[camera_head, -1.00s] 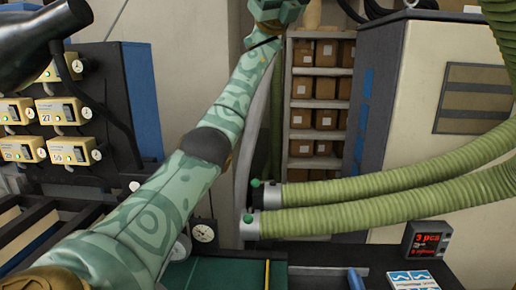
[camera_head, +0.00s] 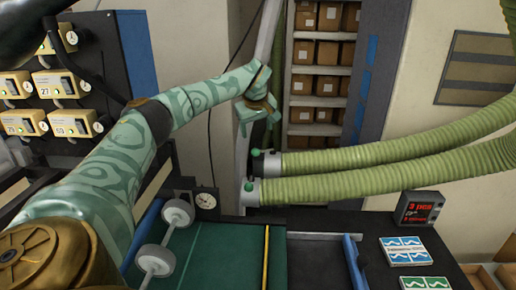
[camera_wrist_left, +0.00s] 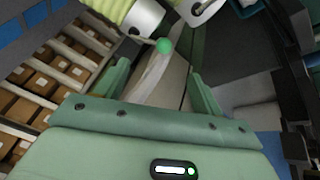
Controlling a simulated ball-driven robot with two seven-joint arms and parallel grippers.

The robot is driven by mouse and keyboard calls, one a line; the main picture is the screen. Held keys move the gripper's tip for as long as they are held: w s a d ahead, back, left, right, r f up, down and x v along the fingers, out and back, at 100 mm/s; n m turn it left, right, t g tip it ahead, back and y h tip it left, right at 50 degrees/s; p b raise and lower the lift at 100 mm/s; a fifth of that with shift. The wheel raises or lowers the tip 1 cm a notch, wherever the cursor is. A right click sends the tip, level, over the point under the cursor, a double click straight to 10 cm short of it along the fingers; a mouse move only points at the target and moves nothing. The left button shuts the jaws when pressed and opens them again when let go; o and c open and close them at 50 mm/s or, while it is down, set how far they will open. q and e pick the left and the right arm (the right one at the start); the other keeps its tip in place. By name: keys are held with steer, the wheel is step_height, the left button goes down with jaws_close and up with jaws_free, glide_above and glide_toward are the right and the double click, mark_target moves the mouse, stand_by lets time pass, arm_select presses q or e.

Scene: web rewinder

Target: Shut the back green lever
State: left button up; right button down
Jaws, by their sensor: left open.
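The back green lever (camera_head: 255,152) is a small green knob on the metal collar at the end of the upper, farther hose. The front green lever (camera_head: 250,186) sits just below it on the nearer hose's collar. My left gripper (camera_head: 258,120) is open and empty, pointing down a little above the back lever and apart from it. In the left wrist view, a green knob (camera_wrist_left: 163,46), seemingly the back lever, shows beyond the gap between my open fingers (camera_wrist_left: 160,86). My right gripper is out of view.
Two green ribbed hoses (camera_head: 390,170) run off to the right. A shelf of brown boxes (camera_head: 316,90) stands behind. A green table surface (camera_head: 215,255), a white-ended roller (camera_head: 165,240) and a red-digit display (camera_head: 418,208) lie in front.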

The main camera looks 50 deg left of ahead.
mark_target(257, 150)
arm_select(q)
steer(key=x, duration=1)
steer(key=shift+w+f, duration=0.15)
steer(key=shift+f, duration=0.2)
steer(key=shift+a+f, duration=0.15)
steer(key=shift+f, duration=0.3)
steer(key=shift+r, duration=0.1)
steer(key=c, duration=1.2)
steer(key=shift+s, duration=0.25)
jaws_close()
